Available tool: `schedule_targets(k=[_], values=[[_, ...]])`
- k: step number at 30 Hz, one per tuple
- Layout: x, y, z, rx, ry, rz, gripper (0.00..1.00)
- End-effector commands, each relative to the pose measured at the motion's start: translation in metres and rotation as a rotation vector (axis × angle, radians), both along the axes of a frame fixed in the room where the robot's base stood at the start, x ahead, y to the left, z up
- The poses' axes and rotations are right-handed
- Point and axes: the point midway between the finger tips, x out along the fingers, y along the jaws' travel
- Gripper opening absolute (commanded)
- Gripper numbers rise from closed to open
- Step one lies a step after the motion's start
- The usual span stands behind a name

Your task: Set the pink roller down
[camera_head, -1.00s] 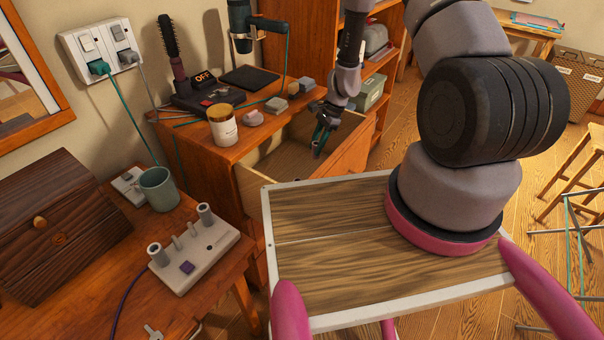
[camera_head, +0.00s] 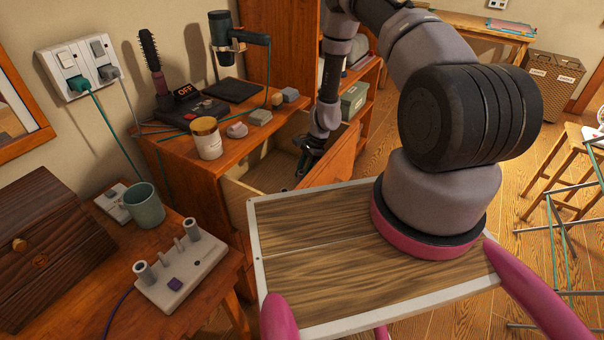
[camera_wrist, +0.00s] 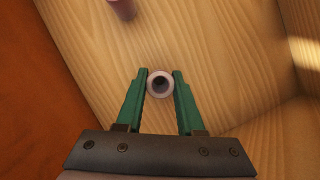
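My gripper (camera_wrist: 160,88) has green fingers closed around the pink roller (camera_wrist: 160,84). I see the roller end-on as a pale pinkish ring with a dark hole. In the head view my gripper (camera_head: 303,164) reaches down into the open drawer (camera_head: 237,196) of the wooden cabinet. The drawer's pale wooden floor (camera_wrist: 215,60) lies below in the wrist view. I cannot tell whether the roller touches it. In the head view the roller is too dark and small to make out.
Another pinkish cylindrical thing (camera_wrist: 122,8) is in the drawer at the wrist view's top edge. A drawer wall stands at right. On the cabinet top are a jar (camera_head: 206,138), small blocks and a hairbrush (camera_head: 152,60). A mug (camera_head: 144,205) and a pegged stand (camera_head: 181,270) are on the left table.

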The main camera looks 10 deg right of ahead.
Motion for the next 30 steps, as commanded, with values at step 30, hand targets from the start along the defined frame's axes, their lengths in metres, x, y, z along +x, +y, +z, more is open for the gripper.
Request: schedule_targets(k=[30], values=[[0.011,-0.038,0.097,0.000,-0.002,0.000,0.67]])
